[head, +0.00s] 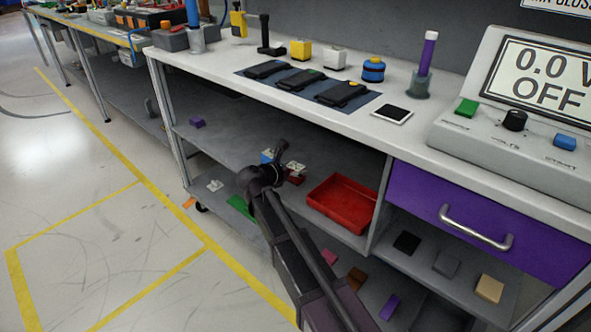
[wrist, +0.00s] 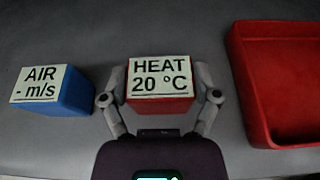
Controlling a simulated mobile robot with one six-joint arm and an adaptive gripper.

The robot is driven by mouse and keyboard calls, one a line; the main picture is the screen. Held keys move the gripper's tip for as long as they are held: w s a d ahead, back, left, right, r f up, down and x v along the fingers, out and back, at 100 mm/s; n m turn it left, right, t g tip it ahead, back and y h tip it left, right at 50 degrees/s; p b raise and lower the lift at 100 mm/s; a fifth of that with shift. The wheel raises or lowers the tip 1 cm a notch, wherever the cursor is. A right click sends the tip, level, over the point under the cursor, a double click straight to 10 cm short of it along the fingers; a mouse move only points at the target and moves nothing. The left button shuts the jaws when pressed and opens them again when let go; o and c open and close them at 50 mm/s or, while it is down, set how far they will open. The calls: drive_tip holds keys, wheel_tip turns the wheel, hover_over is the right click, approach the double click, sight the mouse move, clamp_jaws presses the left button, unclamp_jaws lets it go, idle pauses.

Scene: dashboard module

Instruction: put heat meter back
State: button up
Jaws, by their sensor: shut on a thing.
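The heat meter (wrist: 160,88) is a red block with a pale label reading "HEAT 20 °C". In the wrist view my gripper (wrist: 160,98) has one finger against each side of it and is shut on it. The meter appears to be on or just above the grey shelf; I cannot tell which. In the head view my gripper (head: 281,173) reaches into the shelf below the worktop, and the heat meter (head: 295,179) shows only partly beside it.
A blue air meter (wrist: 52,90) stands left of the heat meter, with a gap. A red tray (head: 342,203) is to the right; its wall (wrist: 240,85) shows in the wrist view. The worktop (head: 215,62) overhangs the shelf. A purple drawer (head: 420,200) is further right.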

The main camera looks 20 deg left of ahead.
drive_tip(key=shift+f, duration=0.2)
drive_tip(key=o, duration=1.1)
drive_tip(key=shift+r, duration=0.2)
drive_tip(key=shift+s+a+r, duration=0.1)
drive_tip(key=shift+s+r, duration=0.05)
drive_tip(key=p+v, duration=0.4)
drive_tip(key=v, duration=0.7)
drive_tip(key=shift+s, duration=0.3)
drive_tip(key=shift+a, duration=0.15)
